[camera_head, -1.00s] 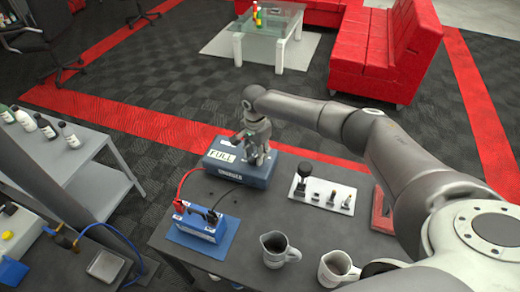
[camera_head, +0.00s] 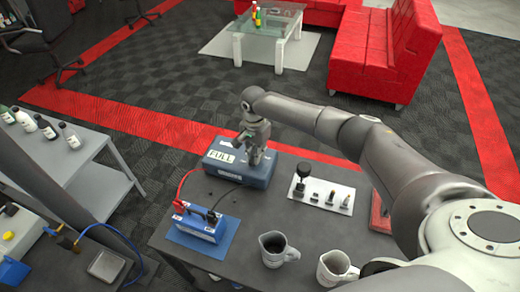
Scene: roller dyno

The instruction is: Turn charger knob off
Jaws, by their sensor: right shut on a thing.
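The blue charger (camera_head: 262,180) stands at the back of the dark table, with a white "FULL" sign (camera_head: 221,156) on its top. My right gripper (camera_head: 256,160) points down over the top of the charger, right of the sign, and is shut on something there. The knob itself is hidden by the gripper's fingers. A blue battery (camera_head: 203,224) sits on a blue mat in front of the charger, with a red and a black cable running from it to the charger. My left gripper is not in view.
Two mugs (camera_head: 278,248) (camera_head: 336,268) stand at the table's front edge. A white board (camera_head: 321,194) with a black lever and several small switches lies right of the charger. A grey shelf (camera_head: 70,160) with bottles stands at the left.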

